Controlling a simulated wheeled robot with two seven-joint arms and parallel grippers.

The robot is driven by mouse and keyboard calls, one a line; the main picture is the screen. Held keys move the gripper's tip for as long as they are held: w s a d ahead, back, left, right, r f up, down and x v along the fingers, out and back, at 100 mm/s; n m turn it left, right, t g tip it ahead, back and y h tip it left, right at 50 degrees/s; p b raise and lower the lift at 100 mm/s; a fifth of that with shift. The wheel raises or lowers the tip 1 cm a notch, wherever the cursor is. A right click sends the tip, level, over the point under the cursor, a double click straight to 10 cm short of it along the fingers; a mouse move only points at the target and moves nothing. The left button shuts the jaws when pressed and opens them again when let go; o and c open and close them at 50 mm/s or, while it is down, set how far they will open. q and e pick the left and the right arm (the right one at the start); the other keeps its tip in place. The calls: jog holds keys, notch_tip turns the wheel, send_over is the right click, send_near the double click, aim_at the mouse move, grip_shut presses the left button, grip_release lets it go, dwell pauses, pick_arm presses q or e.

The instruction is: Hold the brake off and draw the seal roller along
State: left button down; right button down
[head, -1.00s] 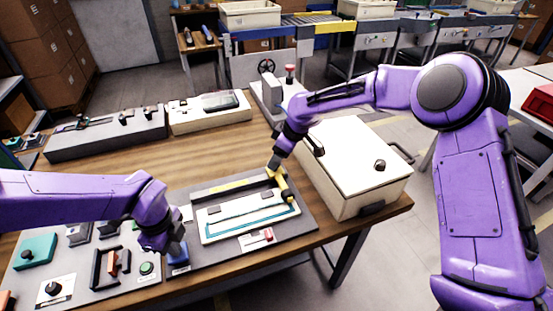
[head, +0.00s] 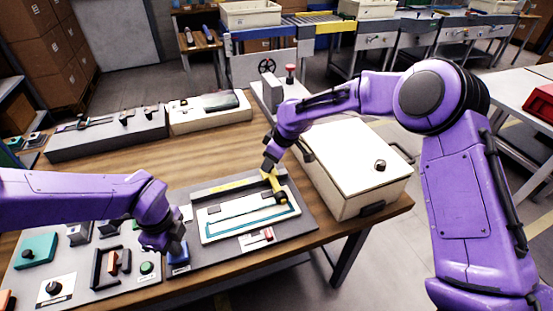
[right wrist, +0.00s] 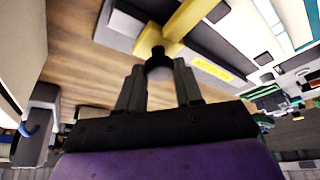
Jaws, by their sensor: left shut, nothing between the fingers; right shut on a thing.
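The seal roller is a yellow piece (head: 273,184) with a dark end on the flat sealing station (head: 305,222), near the right end of its white panel with a teal outline (head: 248,217). My right gripper (head: 269,166) is shut on the roller's dark knob. In the right wrist view the knob (right wrist: 158,63) sits between the fingertips below the yellow bracket (right wrist: 152,40). A blue block (head: 180,256), which seems to be the brake, is at the station's front left. My left gripper (head: 174,246) is shut and empty right over it; whether it presses it is hidden.
A cream lidded box (head: 355,165) stands close to the right of the station. A red switch (head: 268,234) sits on the front of the station. A control board (head: 118,283) with knobs lies at front left. Bare wood (head: 210,150) is free behind.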

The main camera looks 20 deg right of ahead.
jog(key=a, duration=2)
pick_arm(q)
jog(key=shift+d, duration=0.1)
pick_arm(e)
jog(key=shift+a, duration=0.1)
jog(key=shift+s, duration=0.1)
jog(key=c, duration=1.2)
grip_release()
jog(key=o, duration=0.4)
jog(key=shift+a, duration=0.15)
jog(key=shift+o, duration=0.2)
